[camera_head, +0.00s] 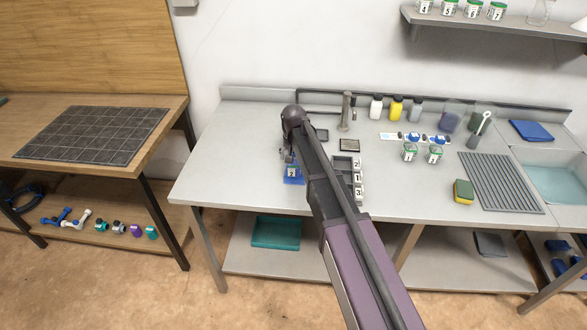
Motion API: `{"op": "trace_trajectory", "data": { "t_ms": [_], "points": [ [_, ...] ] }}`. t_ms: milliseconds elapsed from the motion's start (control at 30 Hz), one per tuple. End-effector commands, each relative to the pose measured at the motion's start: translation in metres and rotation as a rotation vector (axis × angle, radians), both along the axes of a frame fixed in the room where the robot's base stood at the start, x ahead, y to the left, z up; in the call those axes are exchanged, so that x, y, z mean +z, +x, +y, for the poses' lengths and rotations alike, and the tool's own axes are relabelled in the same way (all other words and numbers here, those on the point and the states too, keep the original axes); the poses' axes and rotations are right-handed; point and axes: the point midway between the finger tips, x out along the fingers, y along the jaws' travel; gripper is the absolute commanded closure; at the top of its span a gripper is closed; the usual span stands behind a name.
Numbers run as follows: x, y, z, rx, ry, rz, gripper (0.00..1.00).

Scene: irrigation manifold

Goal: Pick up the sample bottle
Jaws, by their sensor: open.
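My gripper (289,158) points down over the left part of the grey bench (235,160), with its jaws open. Just below it, a small labelled item (292,172) stands on a blue tray (293,181). The gripper partly hides this item, and I cannot tell whether the jaws are around it or above it. Two green-lidded jars with number labels, one on the left (410,153) and one on the right (434,155), stand on the bench right of my arm. Which of these is the sample bottle is not clear.
A numbered rack (358,178) sits close right of my arm. White (376,107), yellow (396,108) and grey (416,110) bottles stand at the back. A sponge (463,191), a ribbed drainer (500,182) and a sink (556,183) are at right. The bench's left end is clear.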

Motion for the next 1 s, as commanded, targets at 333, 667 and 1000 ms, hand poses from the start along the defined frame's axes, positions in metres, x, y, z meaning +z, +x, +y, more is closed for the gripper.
{"op": "trace_trajectory", "data": {
  "t_ms": [333, 667, 1000],
  "points": [
    [-0.0023, 0.0003, -0.0001, 0.000, 0.000, 0.000, 0.00],
    [-0.0024, 0.0004, -0.0002, 0.000, 0.000, 0.000, 0.00],
    [-0.0024, 0.0005, -0.0004, 0.000, 0.000, 0.000, 0.88]
  ]
}}
